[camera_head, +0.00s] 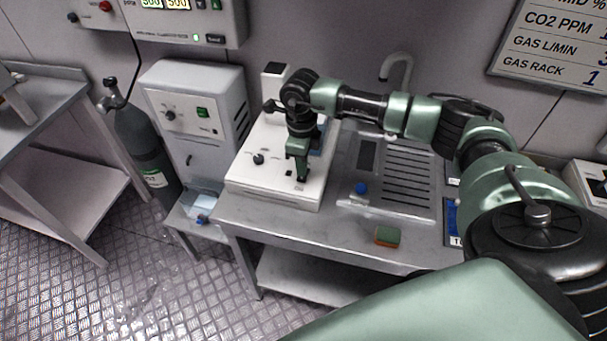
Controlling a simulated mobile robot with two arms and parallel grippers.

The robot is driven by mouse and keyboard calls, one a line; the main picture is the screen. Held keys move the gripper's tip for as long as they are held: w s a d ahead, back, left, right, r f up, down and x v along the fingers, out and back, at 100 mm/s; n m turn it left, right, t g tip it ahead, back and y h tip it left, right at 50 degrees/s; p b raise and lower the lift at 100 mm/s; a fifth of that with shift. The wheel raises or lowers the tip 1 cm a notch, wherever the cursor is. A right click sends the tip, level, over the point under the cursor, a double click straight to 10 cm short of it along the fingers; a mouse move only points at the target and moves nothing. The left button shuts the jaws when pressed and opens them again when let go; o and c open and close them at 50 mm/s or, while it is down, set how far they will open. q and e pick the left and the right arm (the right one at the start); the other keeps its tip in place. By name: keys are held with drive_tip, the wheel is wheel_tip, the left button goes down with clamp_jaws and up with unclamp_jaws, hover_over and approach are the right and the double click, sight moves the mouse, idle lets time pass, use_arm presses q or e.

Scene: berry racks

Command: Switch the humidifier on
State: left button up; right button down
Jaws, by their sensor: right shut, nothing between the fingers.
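A white box-shaped unit (272,190) stands on the left end of the metal table. It has a black knob (258,158) on its sloped front and a small unreadable label low at the right. My right gripper (301,179) points down over the right part of that front, with its fingers shut and empty. The fingertips are at or just above the panel; I cannot tell if they touch it. They hide what lies under them, so no switch position shows. No readable name marks this unit as the humidifier. My left gripper is out of view.
A grey cabinet (195,130) with a knob and green switch stands to the left, beside a dark gas cylinder (140,135). A sink drainer (405,180), a blue knob-like object (361,188) and a sponge (387,237) are on the table's right. A control box (215,25) hangs above.

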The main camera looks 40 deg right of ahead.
drive_tip(key=shift+f+b, duration=0.8)
drive_tip(key=shift+f, duration=0.2)
idle(0.4)
drive_tip(key=shift+r, duration=0.1)
drive_tip(key=shift+r+p, duration=2.15)
drive_tip(key=shift+r, duration=1.35)
